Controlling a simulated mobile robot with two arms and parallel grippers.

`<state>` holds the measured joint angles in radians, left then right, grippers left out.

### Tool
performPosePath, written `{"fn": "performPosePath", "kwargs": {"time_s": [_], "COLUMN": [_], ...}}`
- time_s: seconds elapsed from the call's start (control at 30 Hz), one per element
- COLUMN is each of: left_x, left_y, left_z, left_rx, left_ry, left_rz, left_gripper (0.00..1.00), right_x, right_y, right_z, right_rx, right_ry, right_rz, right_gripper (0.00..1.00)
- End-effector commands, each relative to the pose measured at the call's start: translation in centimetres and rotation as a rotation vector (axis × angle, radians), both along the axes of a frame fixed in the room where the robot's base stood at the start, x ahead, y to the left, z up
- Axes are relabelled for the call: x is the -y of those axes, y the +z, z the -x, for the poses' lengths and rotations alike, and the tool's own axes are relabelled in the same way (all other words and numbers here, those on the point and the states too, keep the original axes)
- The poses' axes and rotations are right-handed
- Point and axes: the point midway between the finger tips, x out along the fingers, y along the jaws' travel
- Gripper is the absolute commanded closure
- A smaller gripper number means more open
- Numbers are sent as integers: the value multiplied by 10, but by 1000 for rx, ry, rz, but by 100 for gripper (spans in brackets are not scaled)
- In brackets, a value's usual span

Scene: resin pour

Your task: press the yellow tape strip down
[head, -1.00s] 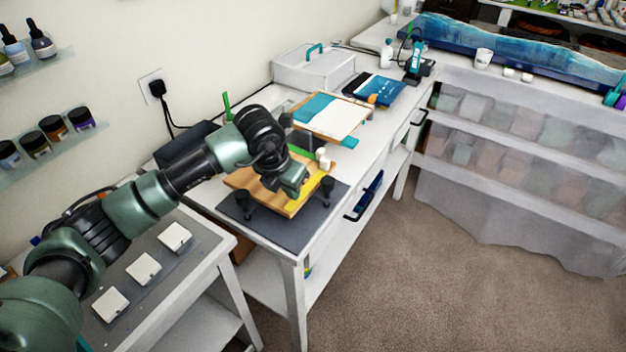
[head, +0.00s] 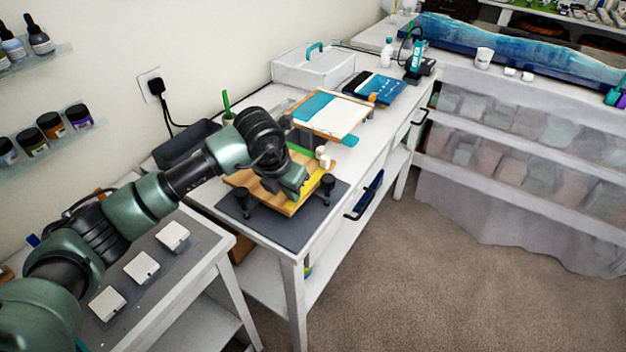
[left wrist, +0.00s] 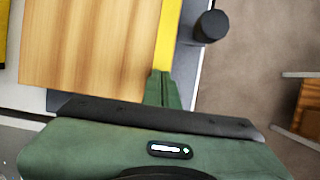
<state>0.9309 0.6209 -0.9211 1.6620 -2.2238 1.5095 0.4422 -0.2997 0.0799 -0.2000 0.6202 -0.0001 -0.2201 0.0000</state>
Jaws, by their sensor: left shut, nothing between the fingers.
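A wooden board (head: 262,191) lies on a dark grey mat on the white workbench. The yellow tape strip (head: 318,177) runs along its right-hand edge. In the left wrist view, the strip (left wrist: 169,38) runs straight from the top edge down to my fingertips, beside bare wood (left wrist: 92,45). My left gripper (head: 297,194) is shut and empty, with its fingertips (left wrist: 163,90) over the strip. I cannot tell whether they touch it. The gripper hides part of the strip. My right gripper is not in view.
Black clamp-like posts (head: 242,199) stand near the board's corners; one shows in the left wrist view (left wrist: 211,26). A teal and white panel (head: 333,114) lies behind the board. White square pieces (head: 141,267) lie on the side table at left.

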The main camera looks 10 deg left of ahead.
Motion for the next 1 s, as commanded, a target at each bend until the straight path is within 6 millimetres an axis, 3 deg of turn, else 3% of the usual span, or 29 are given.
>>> {"fn": "performPosePath", "kwargs": {"time_s": [0.37, 1.0], "left_x": [0, 8], "left_y": [0, -4], "left_z": [-1, -21], "left_rx": [0, -2], "left_ry": [0, 0], "left_rz": [0, -1], "left_gripper": [100, 100], "right_x": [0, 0], "right_y": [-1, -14], "right_z": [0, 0], "right_rx": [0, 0], "right_ry": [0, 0], "right_rz": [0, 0], "right_gripper": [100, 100]}}
